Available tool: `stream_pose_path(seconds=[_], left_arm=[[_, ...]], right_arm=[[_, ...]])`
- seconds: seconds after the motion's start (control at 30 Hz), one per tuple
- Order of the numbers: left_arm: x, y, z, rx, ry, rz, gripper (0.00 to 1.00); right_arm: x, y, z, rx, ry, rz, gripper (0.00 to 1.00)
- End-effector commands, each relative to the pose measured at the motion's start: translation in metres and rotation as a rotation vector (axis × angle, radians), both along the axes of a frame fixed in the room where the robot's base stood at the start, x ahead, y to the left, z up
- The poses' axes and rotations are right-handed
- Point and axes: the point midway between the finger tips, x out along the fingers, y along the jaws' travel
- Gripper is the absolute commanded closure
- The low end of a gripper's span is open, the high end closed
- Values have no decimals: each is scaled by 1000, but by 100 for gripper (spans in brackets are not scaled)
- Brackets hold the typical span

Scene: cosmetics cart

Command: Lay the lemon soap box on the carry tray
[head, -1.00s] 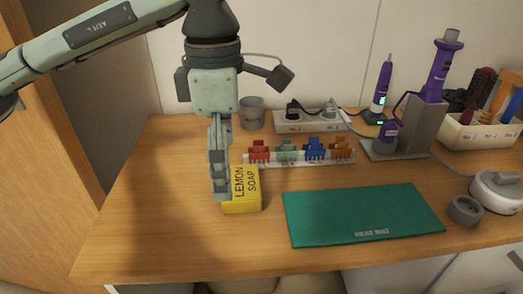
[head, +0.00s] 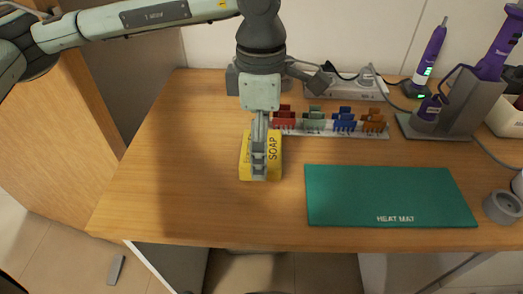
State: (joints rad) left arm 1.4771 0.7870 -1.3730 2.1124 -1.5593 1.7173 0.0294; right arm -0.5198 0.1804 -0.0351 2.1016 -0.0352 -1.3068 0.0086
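The yellow lemon soap box (head: 273,165) is on the wooden table, left of the green mat. Part of its lettering is covered, and "SOAP" shows. My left gripper (head: 259,165) points down, with its fingers in front of or over the middle of the box. The fingers are seen nearly edge-on, so I cannot tell whether they are apart or closed on the box. No carry tray shows in this view. My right gripper is out of view.
The green heat mat (head: 390,195) lies right of the box. Behind is a rack of coloured clips (head: 330,123) and a power strip (head: 345,85). A purple tool in a grey stand (head: 455,110) and a grey ring (head: 502,207) are at right. The table's left part is clear.

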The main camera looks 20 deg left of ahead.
Motion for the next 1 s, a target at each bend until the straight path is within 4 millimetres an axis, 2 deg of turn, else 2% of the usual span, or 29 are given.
stream_pose_path(seconds=[0.17, 0.53, 0.77, 0.93, 1.0], left_arm=[[0, 0, 0, 0, 0, 0, 1], [0, 0, 1, 0, 0, 0, 46], [0, 0, 1, -1, -1, 0, 46], [2, -1, 10, -2, -2, -1, 46], [4, -2, 20, -1, -3, -1, 46]], right_arm=[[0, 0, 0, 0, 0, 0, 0], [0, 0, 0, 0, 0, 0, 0], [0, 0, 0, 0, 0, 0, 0], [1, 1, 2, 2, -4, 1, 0], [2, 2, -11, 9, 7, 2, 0]])
